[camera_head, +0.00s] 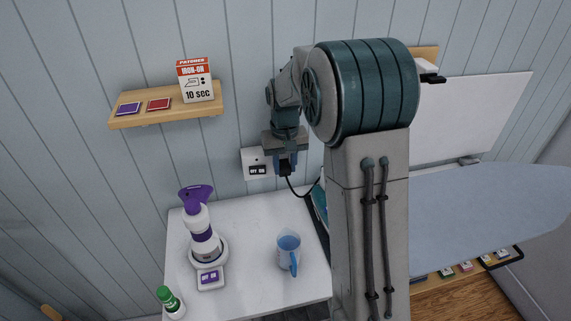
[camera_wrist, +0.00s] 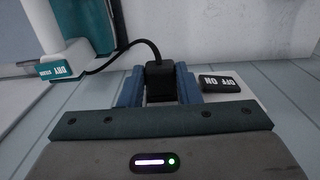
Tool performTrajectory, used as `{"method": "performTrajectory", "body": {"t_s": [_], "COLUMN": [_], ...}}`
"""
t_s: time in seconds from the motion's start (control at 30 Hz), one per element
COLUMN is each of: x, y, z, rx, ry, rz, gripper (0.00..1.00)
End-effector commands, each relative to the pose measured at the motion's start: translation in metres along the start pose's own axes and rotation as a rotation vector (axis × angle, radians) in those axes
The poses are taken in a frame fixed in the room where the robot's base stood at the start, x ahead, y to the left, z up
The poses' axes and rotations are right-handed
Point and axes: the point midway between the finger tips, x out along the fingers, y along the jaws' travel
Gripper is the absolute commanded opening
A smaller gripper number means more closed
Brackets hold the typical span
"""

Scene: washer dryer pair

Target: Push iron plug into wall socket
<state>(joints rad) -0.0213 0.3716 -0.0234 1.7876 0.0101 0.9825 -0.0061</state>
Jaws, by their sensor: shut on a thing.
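My gripper (camera_head: 286,160) is shut on the black iron plug (camera_head: 285,171), with its blue fingers on both sides of it. The plug also shows between the fingers in the wrist view (camera_wrist: 159,80). The white wall socket (camera_head: 250,157) with its OFF/ON switch is on the wall, just left of and behind the gripper. In the wrist view the switch (camera_wrist: 219,84) is right beside the fingers. The plug covers the socket holes, so I cannot tell whether its pins are in. The black cord (camera_head: 294,189) runs to the teal and white iron (camera_head: 319,203), partly hidden by my arm.
A wooden shelf (camera_head: 150,119) is at upper left. An ironing board (camera_head: 480,210) is at right.

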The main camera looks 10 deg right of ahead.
Motion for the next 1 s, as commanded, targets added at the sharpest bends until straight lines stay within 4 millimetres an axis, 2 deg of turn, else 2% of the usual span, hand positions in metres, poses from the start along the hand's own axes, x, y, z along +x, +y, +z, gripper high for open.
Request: {"method": "performTrajectory", "body": {"t_s": [0.03,0.07,0.1,0.13,0.43,0.57,0.67,1.0], "x": [0.0,0.0,0.0,0.0,-0.001,-0.013,-0.03,-0.106], "y": [0.0,0.0,0.0,0.0,0.0,0.0,0.0,0.0], "z": [-0.001,-0.001,-0.001,-0.001,-0.001,-0.002,-0.001,-0.001], "rx": [0.0,0.0,0.0,0.0,0.0,0.0,0.0,0.0], "ry": [0.0,0.0,0.0,0.0,0.001,0.005,0.006,0.005], "rz": [0.0,0.0,0.0,0.0,0.0,0.0,0.0,0.0], "gripper": [0.08,0.38,0.49,0.55,0.55,0.55,0.55,0.55]}}
